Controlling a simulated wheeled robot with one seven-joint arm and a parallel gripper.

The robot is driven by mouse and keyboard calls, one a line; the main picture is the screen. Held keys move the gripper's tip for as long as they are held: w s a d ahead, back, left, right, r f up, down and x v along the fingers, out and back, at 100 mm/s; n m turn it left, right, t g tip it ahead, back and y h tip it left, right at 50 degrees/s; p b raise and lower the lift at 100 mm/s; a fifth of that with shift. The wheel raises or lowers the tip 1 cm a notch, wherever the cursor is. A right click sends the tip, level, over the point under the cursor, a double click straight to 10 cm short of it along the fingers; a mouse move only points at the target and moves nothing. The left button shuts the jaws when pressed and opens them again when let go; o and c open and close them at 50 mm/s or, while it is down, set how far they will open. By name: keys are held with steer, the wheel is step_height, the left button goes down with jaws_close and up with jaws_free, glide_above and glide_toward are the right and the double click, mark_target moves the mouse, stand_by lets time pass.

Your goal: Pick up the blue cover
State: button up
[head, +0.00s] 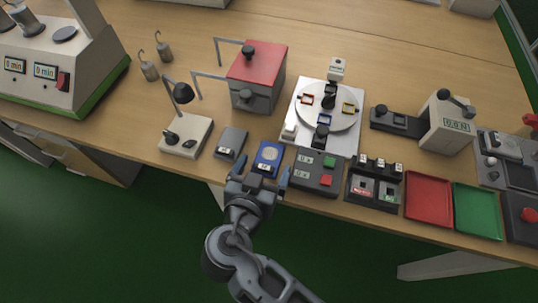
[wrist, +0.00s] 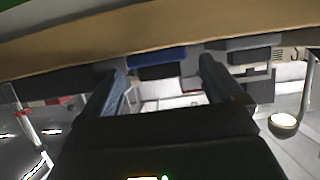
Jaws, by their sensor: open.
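In the wrist view the blue cover (wrist: 158,57) shows as a blue strip with a dark underside, beyond and between the two open fingers (wrist: 163,75). Nothing is held between the fingers. I cannot tell whether a finger touches the cover.
A dark grey block (head: 231,142) sits close on the left, and a button box (head: 316,172) close on the right. A dial plate (head: 328,110) and red box (head: 257,72) stand behind. Red (head: 428,199) and green trays (head: 477,210) lie further right. The floor in front is clear.

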steer(key=shift+w+d+f, duration=0.2)
steer(key=shift+w+f, duration=0.1)
steer(key=shift+w, duration=0.3)
steer(key=shift+c, duration=0.3)
steer(key=shift+s, duration=0.1)
steer(key=c, duration=1.1)
